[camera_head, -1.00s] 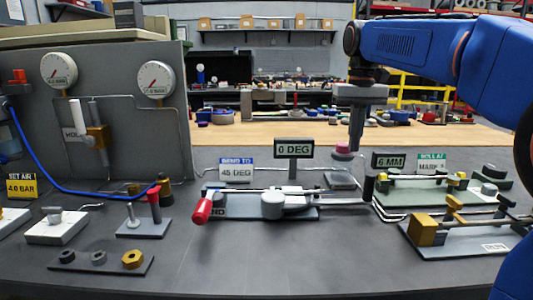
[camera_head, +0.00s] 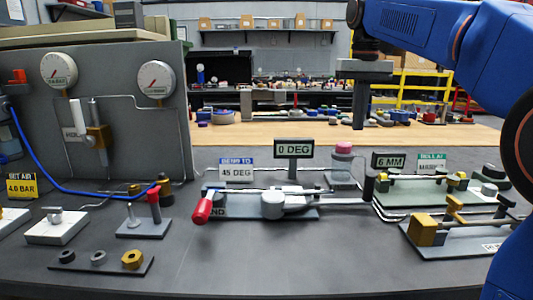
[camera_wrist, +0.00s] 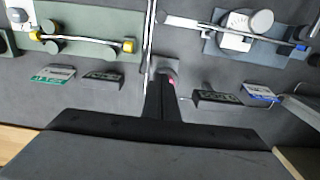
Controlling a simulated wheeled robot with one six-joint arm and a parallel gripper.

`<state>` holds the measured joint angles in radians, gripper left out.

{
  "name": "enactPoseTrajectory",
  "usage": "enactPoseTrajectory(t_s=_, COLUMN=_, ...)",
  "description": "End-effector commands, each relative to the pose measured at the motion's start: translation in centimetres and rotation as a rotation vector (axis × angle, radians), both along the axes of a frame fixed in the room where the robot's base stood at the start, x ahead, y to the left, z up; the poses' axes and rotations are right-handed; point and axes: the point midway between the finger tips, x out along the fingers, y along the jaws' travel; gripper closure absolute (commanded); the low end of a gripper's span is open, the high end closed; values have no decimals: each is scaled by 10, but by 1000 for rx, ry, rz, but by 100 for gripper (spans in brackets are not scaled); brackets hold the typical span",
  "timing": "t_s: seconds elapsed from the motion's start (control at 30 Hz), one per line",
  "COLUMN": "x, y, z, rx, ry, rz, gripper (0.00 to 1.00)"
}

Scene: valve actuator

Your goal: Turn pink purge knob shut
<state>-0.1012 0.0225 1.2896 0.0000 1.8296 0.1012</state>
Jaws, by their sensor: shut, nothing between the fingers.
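The pink purge knob (camera_head: 343,148) sits upright on a small grey post and base (camera_head: 343,180) at the back of the bench, right of the 0 DEG sign. My gripper (camera_head: 360,127) is shut and empty. It hangs above, slightly right of the knob, and apart from it in the head view.
The 0 DEG sign (camera_head: 294,149) stands left of the knob and the 6 MM sign (camera_head: 388,161) stands right. A bending tool with a red handle (camera_head: 202,210) lies in front. A gauge panel (camera_head: 110,110) stands at left. The front middle of the bench is clear.

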Motion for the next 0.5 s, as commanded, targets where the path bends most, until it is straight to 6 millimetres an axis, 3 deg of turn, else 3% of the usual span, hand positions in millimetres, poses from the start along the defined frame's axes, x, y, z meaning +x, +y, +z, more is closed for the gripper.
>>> enactPoseTrajectory(t_s=0.27, x=1, y=2, z=0, rx=0, ry=0, rz=1, gripper=100)
enactPoseTrajectory(t_s=0.5, x=6, y=28, z=8, rx=0, ry=-1, rz=3, gripper=100)
